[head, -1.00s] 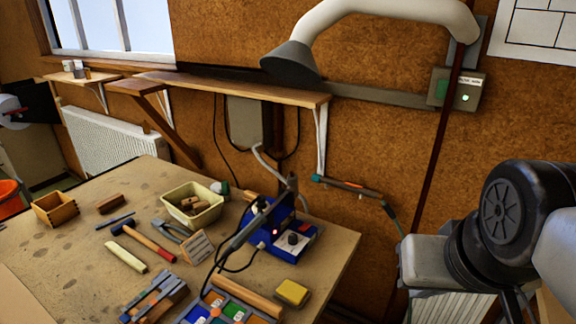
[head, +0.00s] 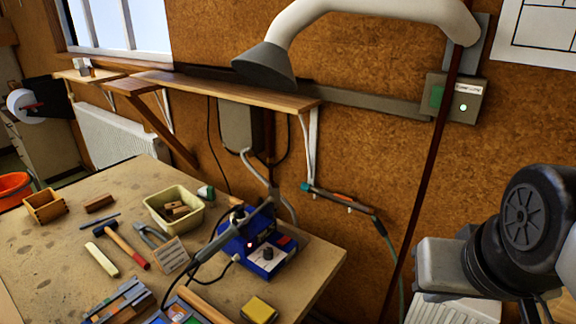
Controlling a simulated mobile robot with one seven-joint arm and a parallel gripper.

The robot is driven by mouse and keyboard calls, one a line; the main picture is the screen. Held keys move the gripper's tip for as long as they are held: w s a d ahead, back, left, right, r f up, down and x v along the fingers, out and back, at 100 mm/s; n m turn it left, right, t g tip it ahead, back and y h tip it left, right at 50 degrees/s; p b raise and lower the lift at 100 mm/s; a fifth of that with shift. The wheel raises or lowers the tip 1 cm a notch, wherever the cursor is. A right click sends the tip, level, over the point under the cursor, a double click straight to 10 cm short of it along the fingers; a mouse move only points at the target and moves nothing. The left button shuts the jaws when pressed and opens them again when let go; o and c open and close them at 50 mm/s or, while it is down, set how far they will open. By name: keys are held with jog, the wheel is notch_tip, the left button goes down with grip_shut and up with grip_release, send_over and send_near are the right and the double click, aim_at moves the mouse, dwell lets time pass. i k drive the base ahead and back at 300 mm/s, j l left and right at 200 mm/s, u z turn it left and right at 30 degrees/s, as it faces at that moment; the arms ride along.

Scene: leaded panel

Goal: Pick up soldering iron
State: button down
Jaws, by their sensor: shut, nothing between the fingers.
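The soldering iron (head: 213,247) rests at a slant in the holder of a blue soldering station (head: 266,254) near the right edge of the workbench. Its dark handle points down and left, and a black cable runs from it. A small red light shows on the station, beside a dark knob. My gripper is not in view. Only a part of my arm shows at the right, well apart from the iron.
The workbench (head: 50,262) also holds a cream tub (head: 158,222), a hammer (head: 125,246), pliers (head: 148,236), a wooden box (head: 45,207) and a yellow sponge-like block (head: 259,309). A grey extraction hood (head: 266,65) hangs above, in front of a wall shelf (head: 220,92).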

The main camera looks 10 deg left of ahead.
aim_at(208, 253)
jog(key=u, duration=1.65)
jog(key=j+z, duration=0.25)
jog(key=j, duration=0.4)
